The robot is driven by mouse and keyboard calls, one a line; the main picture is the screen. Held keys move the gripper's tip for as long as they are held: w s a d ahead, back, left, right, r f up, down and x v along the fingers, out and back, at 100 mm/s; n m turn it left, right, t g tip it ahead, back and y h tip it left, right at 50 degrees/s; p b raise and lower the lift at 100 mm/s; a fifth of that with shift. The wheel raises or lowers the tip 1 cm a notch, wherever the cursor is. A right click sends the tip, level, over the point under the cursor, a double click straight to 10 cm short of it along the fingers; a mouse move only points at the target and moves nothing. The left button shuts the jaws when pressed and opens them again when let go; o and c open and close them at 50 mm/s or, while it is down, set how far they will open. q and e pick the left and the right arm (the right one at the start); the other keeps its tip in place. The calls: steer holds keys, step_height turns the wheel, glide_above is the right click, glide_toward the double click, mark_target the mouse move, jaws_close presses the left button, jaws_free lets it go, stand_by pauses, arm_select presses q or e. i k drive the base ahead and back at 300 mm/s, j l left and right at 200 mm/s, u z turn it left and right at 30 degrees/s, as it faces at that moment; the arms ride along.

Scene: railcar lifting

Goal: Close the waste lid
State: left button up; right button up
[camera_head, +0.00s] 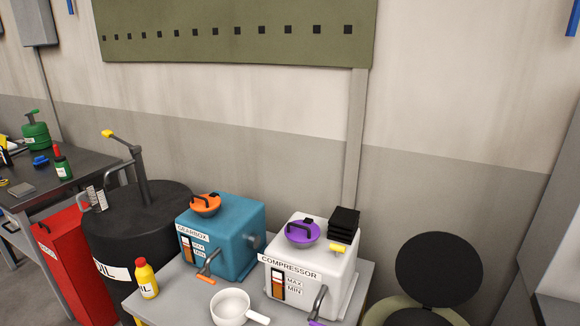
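The waste lid (438,268) is a black round disc at the lower right of the head view. It stands raised and open, tilted up behind the bin. The waste bin (378,311) shows only its pale olive rim at the bottom edge, with a dark round area inside it. The rest of the bin is cut off by the frame. Neither of my grippers is in view, and nothing touches the lid.
Left of the bin, a grey table (180,306) holds a blue gearbox (235,240), a white compressor (318,262), a white pan (231,307) and a yellow bottle (147,279). A black oil drum (130,240) and red cabinet (65,260) stand farther left.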

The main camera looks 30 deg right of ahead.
mark_target(437, 269)
steer(key=k+l+z, duration=0.1)
steer(key=z, duration=1.65)
steer(key=k+j+z, duration=0.1)
steer(key=j, duration=0.2)
steer(key=j+z, duration=0.1)
steer(key=j, duration=0.2)
steer(key=k+j+z, duration=0.1)
steer(key=k+j, duration=0.05)
steer(key=j, duration=0.1)
